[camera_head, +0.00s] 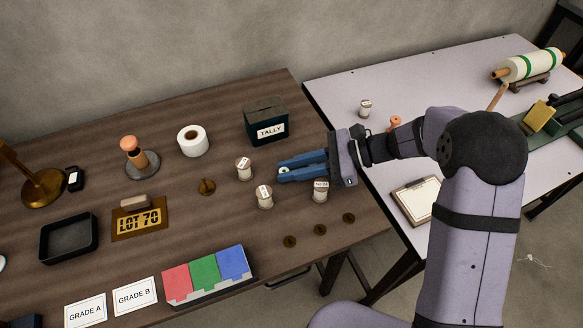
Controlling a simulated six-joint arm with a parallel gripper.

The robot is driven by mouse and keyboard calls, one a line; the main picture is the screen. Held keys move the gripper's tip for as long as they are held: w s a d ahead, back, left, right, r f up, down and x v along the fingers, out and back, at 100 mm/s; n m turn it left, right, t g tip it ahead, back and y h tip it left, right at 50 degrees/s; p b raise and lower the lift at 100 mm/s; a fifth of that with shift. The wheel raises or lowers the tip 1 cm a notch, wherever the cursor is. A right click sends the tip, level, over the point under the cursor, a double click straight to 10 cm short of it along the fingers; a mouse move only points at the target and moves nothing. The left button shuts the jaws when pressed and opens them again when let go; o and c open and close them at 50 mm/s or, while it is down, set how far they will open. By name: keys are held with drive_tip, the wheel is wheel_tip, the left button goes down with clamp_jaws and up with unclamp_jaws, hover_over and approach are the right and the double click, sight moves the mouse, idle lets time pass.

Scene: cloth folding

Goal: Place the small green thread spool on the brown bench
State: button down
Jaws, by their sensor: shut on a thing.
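My gripper (283,172) is over the right part of the brown bench (215,100), with its blue fingers pointing left. It is shut on a small spool (284,170), of which only a small pale end with a dark centre shows between the fingertips. The fingers hide most of the spool, and I cannot make out its thread colour. I cannot tell whether it touches the bench top or is held just above it.
Labelled pale containers stand left of the fingers (243,170), below-left (264,198) and below the gripper (320,192). A dark TALLY box (266,122) stands behind. Three dark discs (320,230) lie near the front edge. A pale table (430,75) adjoins at right.

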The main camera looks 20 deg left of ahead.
drive_tip(key=shift+f, duration=0.2)
drive_tip(key=c, duration=1.9)
unclamp_jaws()
drive_tip(key=shift+r, duration=0.15)
drive_tip(key=shift+d+r, duration=0.1)
drive_tip(key=v, duration=1.2)
drive_tip(key=shift+w+b, duration=0.1)
drive_tip(key=shift+b, duration=0.2)
